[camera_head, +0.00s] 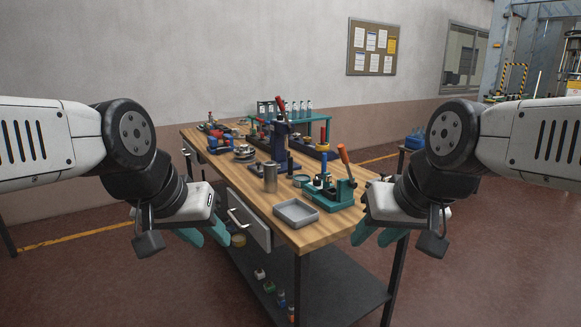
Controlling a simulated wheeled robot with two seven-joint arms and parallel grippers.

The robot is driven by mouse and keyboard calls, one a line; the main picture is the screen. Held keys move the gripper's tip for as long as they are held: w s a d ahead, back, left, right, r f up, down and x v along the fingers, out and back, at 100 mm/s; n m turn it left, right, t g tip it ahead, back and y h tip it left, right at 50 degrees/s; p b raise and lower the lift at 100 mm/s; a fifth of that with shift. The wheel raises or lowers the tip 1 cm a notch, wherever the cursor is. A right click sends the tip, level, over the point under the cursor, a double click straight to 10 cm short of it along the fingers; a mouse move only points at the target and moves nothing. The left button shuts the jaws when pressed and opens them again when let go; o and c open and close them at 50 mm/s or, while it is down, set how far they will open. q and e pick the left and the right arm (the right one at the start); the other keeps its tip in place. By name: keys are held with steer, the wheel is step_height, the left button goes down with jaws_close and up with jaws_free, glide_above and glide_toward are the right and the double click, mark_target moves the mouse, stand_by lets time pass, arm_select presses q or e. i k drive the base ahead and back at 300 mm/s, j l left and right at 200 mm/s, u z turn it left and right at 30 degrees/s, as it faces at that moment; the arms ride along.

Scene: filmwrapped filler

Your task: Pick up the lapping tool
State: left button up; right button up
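I cannot tell for certain which item is the lapping tool. Candidates on the wooden workbench (316,235) include an upright grey metal cylinder (270,178) near the middle and a green fixture (331,192) with an orange-red handle at the right front. My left gripper (206,236) is at the bench's left front side, with its teal fingers apart and empty. My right gripper (375,236) is at the right front corner, also with teal fingers apart and empty. Neither touches any item on the bench.
A shallow grey tray (296,212) lies near the front edge. A blue press (281,143), a green rack (298,120) with bottles and several small tools crowd the back. A drawer (246,220) sits under the top, and a lower shelf (330,288) holds small items.

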mark_target(289, 176)
steer(key=i+j+z, duration=0.1)
steer(key=i+j, duration=0.5)
steer(key=i+j+z, duration=0.15)
steer(key=i+j, duration=0.15)
steer(key=i+j+z, duration=0.1)
steer(key=i+j, duration=0.2)
steer(key=j, duration=0.15)
steer(key=i+j+z, duration=0.1)
steer(key=i+j, duration=0.45)
steer(key=j, duration=0.25)
steer(key=i+j+z, duration=0.15)
steer(key=j, duration=0.25)
steer(key=i+j+z, duration=0.1)
steer(key=i+j, duration=0.25)
steer(key=j, duration=0.1)
